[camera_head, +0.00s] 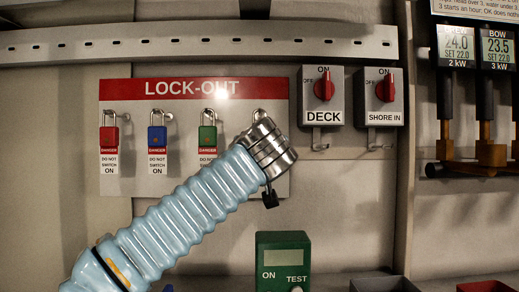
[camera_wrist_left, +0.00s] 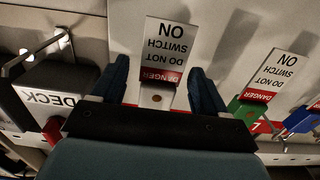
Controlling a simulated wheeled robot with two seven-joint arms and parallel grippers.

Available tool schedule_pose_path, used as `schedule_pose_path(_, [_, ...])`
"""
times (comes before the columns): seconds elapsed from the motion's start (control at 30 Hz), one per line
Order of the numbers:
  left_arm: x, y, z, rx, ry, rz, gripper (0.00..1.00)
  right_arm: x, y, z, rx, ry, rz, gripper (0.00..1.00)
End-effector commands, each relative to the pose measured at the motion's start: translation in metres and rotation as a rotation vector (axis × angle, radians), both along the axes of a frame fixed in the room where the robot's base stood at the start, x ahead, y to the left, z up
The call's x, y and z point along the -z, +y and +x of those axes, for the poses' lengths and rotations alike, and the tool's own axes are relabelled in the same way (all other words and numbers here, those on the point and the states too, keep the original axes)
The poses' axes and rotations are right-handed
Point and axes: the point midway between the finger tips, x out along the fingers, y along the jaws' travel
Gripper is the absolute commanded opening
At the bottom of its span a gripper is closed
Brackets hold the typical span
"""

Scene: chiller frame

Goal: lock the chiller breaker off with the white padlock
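The red-topped LOCK-OUT board (camera_head: 135,88) holds red (camera_head: 109,135), blue (camera_head: 157,135) and green (camera_head: 207,135) padlocks with danger tags. My left gripper (camera_wrist_left: 158,70) is at the board's right end, its dark fingers apart on either side of a pale padlock (camera_wrist_left: 155,97) and its danger tag (camera_wrist_left: 166,45). Gaps show between the fingers and the padlock. In the head view my arm hides this padlock. The DECK breaker (camera_head: 323,95) and SHORE IN breaker (camera_head: 381,98) have red knobs turned to ON. No breaker label reading chiller is visible. My right gripper is out of view.
A hasp (camera_head: 320,140) hangs below DECK, close beside the left gripper. A slotted metal rail (camera_head: 200,45) runs above the board. A green tester (camera_head: 283,260) stands below. Temperature displays (camera_head: 458,45) and brass valves (camera_head: 490,153) are at the right.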

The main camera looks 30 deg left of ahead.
Motion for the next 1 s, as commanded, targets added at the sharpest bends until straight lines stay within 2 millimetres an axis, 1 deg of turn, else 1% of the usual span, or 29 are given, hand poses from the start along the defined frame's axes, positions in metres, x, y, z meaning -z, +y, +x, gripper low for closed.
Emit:
schedule_pose_path(0.13, [-0.001, 0.000, 0.000, 0.000, 0.000, 0.000, 0.74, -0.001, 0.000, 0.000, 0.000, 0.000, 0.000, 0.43])
schedule_pose_path(0.23, [-0.003, 0.001, 0.000, -0.001, 0.001, 0.001, 0.74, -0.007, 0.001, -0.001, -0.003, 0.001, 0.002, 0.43])
schedule_pose_path(0.27, [0.001, -0.002, -0.004, 0.001, 0.000, 0.001, 0.74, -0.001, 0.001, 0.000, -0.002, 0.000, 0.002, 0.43])
schedule_pose_path(0.37, [0.003, -0.012, -0.020, 0.003, -0.003, -0.001, 0.74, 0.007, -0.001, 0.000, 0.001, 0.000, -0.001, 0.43])
schedule_pose_path(0.5, [0.011, -0.037, -0.045, 0.004, -0.001, 0.001, 0.74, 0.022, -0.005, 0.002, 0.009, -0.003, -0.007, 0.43])
schedule_pose_path(0.6, [0.008, -0.049, -0.068, 0.004, -0.002, 0.000, 0.74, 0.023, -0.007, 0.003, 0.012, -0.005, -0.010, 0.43])
schedule_pose_path(0.73, [0.007, -0.064, -0.091, 0.003, -0.002, 0.000, 0.74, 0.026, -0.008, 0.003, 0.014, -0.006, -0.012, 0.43])
schedule_pose_path(0.9, [0.006, -0.075, -0.109, 0.001, -0.001, 0.001, 0.74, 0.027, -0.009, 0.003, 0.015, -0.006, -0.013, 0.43])
schedule_pose_path(1.0, [0.006, -0.078, -0.114, 0.000, -0.001, 0.001, 0.74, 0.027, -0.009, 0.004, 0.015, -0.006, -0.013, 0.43])
